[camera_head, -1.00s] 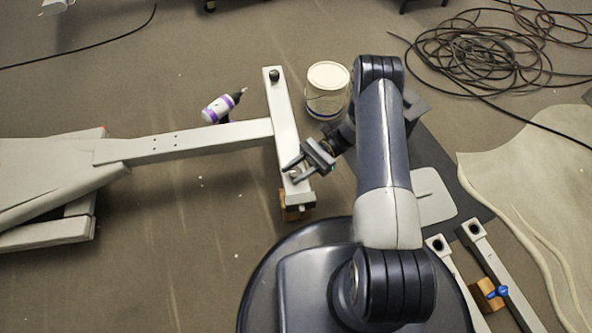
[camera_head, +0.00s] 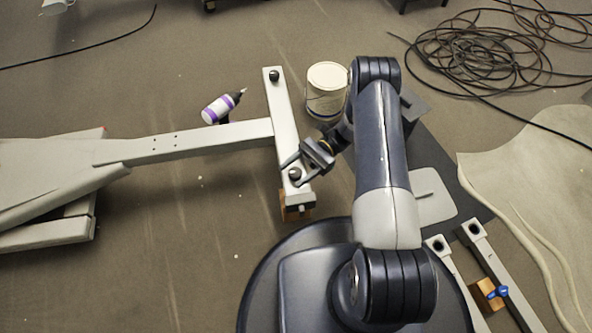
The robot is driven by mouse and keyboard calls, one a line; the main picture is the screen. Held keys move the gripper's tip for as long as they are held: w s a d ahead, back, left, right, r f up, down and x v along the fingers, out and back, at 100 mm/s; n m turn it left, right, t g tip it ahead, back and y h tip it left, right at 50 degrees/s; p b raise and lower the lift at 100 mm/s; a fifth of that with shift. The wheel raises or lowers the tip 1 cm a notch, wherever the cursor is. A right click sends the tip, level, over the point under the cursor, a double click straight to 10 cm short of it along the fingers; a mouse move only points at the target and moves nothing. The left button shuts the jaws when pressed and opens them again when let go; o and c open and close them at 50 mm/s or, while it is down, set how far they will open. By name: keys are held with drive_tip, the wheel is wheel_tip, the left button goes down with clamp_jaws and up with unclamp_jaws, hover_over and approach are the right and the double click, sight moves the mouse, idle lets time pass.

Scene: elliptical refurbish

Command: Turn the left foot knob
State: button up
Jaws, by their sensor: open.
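The light grey elliptical frame (camera_head: 200,142) lies across the floor and ends in a crossbar (camera_head: 281,118). One black foot knob (camera_head: 274,76) sits at the crossbar's far end. A second black foot knob (camera_head: 295,174) sits near its close end. The close end of the crossbar rests over an orange-brown wooden block (camera_head: 292,204).
A white bucket (camera_head: 326,90) stands just right of the crossbar, close to my arm. A white and purple bottle (camera_head: 219,108) is left of the crossbar. Coiled black cable (camera_head: 478,55) lies at upper right, and grey tubes (camera_head: 497,275) at lower right. The floor at lower left is clear.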

drive_tip(key=shift+w, duration=0.1)
drive_tip(key=p+v, duration=0.1)
drive_tip(key=v, duration=0.6)
drive_tip(key=shift+d+p, duration=0.2)
drive_tip(key=shift+p, duration=0.1)
drive_tip(key=shift+a, duration=0.1)
drive_tip(key=b+x, duration=0.1)
drive_tip(key=x, duration=0.6)
drive_tip(key=shift+b, duration=0.35)
drive_tip(key=shift+a, duration=0.15)
drive_tip(key=shift+m+t+y, duration=0.3)
drive_tip(key=shift+t, duration=0.1)
